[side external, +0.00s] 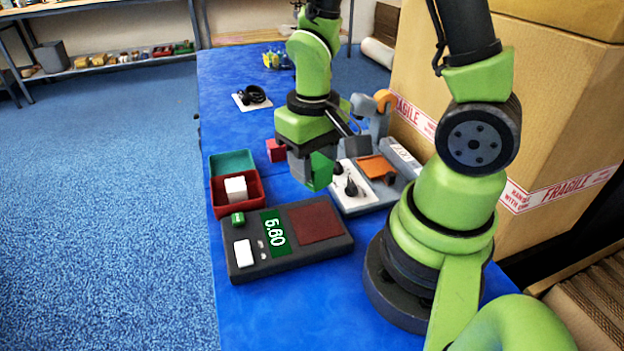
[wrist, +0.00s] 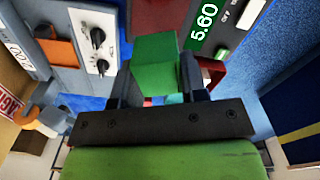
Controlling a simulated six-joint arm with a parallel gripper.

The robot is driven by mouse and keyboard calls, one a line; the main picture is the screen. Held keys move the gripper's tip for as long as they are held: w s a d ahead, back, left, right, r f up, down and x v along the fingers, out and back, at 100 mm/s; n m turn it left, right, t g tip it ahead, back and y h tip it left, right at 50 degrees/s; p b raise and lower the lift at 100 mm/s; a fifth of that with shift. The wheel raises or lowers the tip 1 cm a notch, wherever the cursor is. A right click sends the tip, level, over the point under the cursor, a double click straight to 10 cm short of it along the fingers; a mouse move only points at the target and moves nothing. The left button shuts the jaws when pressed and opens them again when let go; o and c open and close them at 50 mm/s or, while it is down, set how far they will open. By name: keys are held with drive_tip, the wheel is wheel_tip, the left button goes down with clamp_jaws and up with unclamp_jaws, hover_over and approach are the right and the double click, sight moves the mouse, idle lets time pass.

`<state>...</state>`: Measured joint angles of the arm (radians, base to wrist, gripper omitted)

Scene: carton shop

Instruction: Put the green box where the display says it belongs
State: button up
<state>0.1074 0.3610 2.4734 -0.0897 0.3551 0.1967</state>
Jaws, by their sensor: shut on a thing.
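The green box (side external: 320,171) is held between the fingers of my gripper (side external: 308,172), above the blue table; it also shows in the wrist view (wrist: 155,66) between the two fingers. The dark scale (side external: 325,252) has a green display (side external: 275,233) that seems to read 5.60, clearer in the wrist view (wrist: 204,24). Its dark red plate (side external: 315,223) looks bare. Left of my gripper are an open teal tray (side external: 232,160) and an open red tray (side external: 222,208) in front of it. A white cube (side external: 236,189) sits in the red tray; the teal tray's floor is partly hidden.
A red cube (side external: 276,150) stands behind my gripper. To the right is a grey device with black knobs (side external: 350,186) and an orange piece (side external: 377,168). A black coil on a white card (side external: 253,97) lies farther back. Large cartons (side external: 545,110) stand along the right.

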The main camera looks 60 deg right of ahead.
drive_tip(key=shift+w+d+r, duration=0.1)
drive_tip(key=shift+w+r, duration=0.15)
drive_tip(key=shift+r, duration=0.05)
drive_tip(key=w+d+f, duration=0.2)
drive_tip(key=w+d, duration=1)
drive_tip(key=w, duration=0.1)
wheel_tip(320, 180, down, 6)
drive_tip(key=shift+w+d+r, duration=0.1)
drive_tip(key=shift+r, duration=0.15)
drive_tip(key=shift+f, duration=2.45)
drive_tip(key=o, duration=1)
drive_tip(key=shift+f, duration=0.1)
